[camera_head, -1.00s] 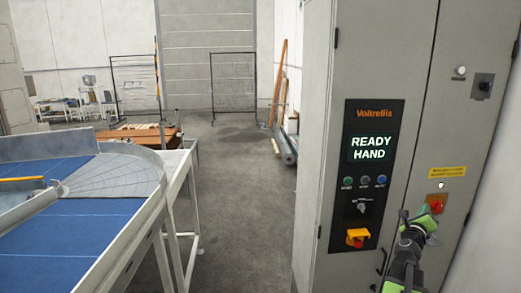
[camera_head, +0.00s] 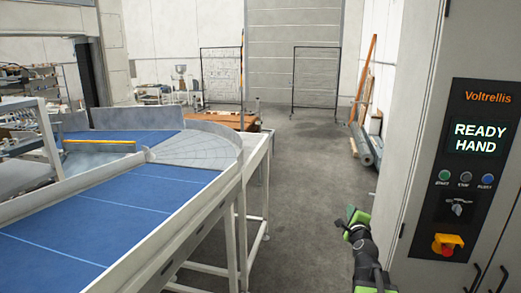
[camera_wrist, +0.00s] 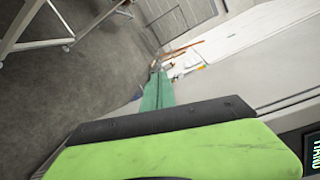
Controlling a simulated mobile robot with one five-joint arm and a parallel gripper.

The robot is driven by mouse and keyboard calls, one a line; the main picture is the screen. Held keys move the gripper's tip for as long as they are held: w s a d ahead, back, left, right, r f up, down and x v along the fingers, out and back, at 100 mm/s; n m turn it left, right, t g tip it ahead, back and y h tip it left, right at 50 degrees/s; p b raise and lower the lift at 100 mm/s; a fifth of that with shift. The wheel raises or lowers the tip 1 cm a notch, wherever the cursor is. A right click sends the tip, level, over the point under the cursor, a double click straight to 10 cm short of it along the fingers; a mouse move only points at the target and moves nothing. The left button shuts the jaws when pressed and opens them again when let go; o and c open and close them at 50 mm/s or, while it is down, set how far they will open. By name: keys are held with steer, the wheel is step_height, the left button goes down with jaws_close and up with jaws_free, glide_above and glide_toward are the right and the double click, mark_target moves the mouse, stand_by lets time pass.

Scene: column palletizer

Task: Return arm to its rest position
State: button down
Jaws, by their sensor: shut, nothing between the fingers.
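My gripper (camera_head: 354,219) is at the lower middle right of the head view, at the end of my black and green arm. It is shut and empty, over the open floor just left of the grey control cabinet (camera_head: 420,150). It touches nothing that I can see. In the wrist view, a green and black part of my gripper fills the lower half, and the floor and a pale cabinet side lie beyond. The cabinet screen (camera_head: 480,138) reads READY HAND.
A blue conveyor (camera_head: 125,215) with a white frame stands at the left. A yellow-topped bar (camera_head: 100,146) lies across it. Clear grey floor (camera_head: 300,175) runs between conveyor and cabinet. Wire fence panels (camera_head: 316,82) and leaning planks (camera_head: 365,80) stand at the back.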

steer(key=s+a+f+n+g+y+b, duration=0.15)
steer(key=a+f+n, duration=0.3)
steer(key=a, duration=0.45)
steer(key=a+f+n+g+y+b, duration=0.1)
steer(key=a+f+n+g+y, duration=0.2)
steer(key=a+f, duration=0.4)
steer(key=s+a+f+n+g+y+b, duration=0.1)
steer(key=a+f+n+y+b, duration=0.15)
steer(key=a+f+n, duration=0.55)
steer(key=s+a+f+n+g, duration=0.2)
steer(key=s+f+g, duration=0.1)
steer(key=s, duration=0.2)
steer(key=s+a+f+n+g, duration=0.2)
steer(key=s+a+g, duration=0.1)
steer(key=s, duration=0.2)
steer(key=s+d+f+n+g+h, duration=0.2)
steer(key=s+d+n+g, duration=0.2)
steer(key=s, duration=0.6)
steer(key=shift+s+d+f+n+g+h, duration=0.2)
steer(key=shift+d+f+n+g+h, duration=0.2)
steer(key=shift+d, duration=0.3)
